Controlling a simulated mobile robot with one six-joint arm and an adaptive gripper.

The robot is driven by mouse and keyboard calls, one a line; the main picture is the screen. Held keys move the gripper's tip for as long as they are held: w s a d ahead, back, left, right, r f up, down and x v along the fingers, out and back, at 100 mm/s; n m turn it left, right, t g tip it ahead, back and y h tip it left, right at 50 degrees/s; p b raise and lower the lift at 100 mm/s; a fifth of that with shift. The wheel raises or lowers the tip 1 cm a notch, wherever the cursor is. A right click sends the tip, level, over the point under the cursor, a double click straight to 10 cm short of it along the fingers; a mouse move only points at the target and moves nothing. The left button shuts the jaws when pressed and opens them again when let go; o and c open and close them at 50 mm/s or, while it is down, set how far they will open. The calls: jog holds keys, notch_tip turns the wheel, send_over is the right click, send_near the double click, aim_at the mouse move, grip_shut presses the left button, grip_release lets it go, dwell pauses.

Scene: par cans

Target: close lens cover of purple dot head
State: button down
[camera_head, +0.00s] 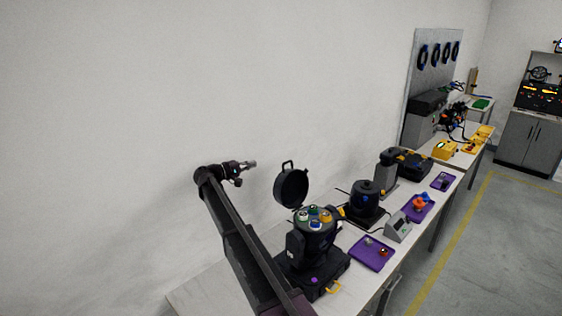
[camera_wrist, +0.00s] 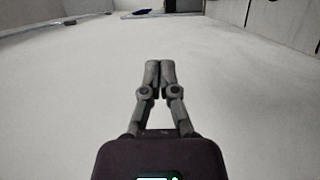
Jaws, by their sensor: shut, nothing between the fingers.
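The purple dot head is a black lamp head (camera_head: 314,246) on a black base at the near end of the bench, with a purple dot (camera_head: 314,280) on the base's front. Several coloured round lenses show on its top. Its round black lens cover (camera_head: 291,187) stands open, tilted up behind the lenses, with a loop handle (camera_head: 287,166) at its upper edge. My gripper (camera_head: 250,164) is in the air to the left of the cover and a little above it, apart from it. In the wrist view my gripper (camera_wrist: 160,66) is shut and empty, its fingertips together.
A second black head (camera_head: 367,197) stands further along the bench, with a grey meter box (camera_head: 398,227) beside it. Purple trays (camera_head: 371,255) with small parts lie along the front edge. The white wall (camera_head: 130,130) is behind my arm.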

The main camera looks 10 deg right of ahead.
jog(key=d, duration=1.1)
jog(key=shift+w, duration=0.35)
dwell(0.4)
